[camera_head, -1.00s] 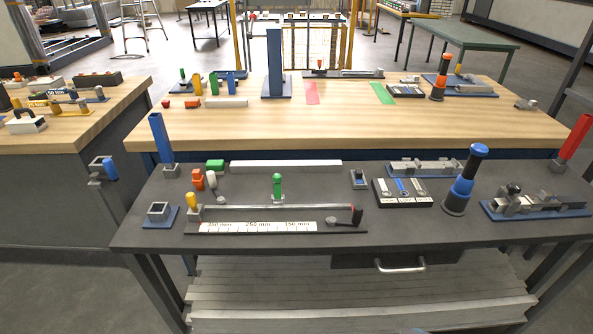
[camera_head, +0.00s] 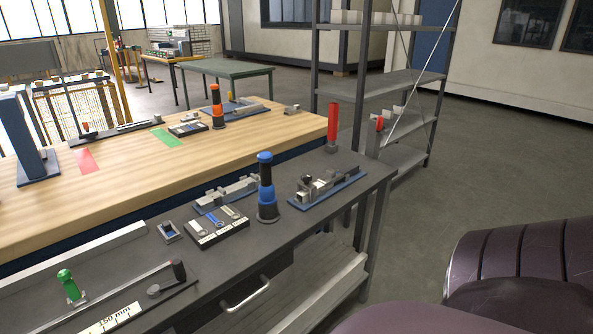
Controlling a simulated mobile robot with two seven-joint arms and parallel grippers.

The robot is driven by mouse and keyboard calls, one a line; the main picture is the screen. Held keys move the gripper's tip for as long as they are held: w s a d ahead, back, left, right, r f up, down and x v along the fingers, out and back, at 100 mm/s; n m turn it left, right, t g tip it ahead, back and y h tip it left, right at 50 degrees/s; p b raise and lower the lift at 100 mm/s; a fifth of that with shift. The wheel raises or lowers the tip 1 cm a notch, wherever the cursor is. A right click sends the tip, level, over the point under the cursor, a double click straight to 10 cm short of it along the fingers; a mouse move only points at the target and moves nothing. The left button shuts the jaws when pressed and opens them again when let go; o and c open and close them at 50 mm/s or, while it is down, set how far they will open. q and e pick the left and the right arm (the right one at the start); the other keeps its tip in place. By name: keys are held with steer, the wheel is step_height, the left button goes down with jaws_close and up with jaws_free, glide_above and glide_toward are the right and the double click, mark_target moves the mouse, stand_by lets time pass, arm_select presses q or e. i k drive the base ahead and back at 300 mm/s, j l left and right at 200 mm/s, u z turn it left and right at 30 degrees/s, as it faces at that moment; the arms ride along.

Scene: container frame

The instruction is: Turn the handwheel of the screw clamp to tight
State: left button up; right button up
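On the dark bench, a grey metal clamp-like device (camera_head: 318,187) sits on a blue base plate near the right end. It has a dark round knob at its left end and a dark bar along the right. A second grey device (camera_head: 228,192) on a blue plate lies further left, behind a dark tray. I cannot tell for sure which one is the screw clamp, and no handwheel shows clearly. Neither of my grippers is in view.
A blue and black post (camera_head: 266,188) stands between the two devices. A dark tray (camera_head: 218,229) with small tools lies left of it. A red post (camera_head: 332,127) stands at the bench's far right corner. A grey shelf rack (camera_head: 385,85) stands behind. Open floor lies to the right.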

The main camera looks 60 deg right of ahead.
mark_target(306, 177)
steer(key=z, duration=1.7)
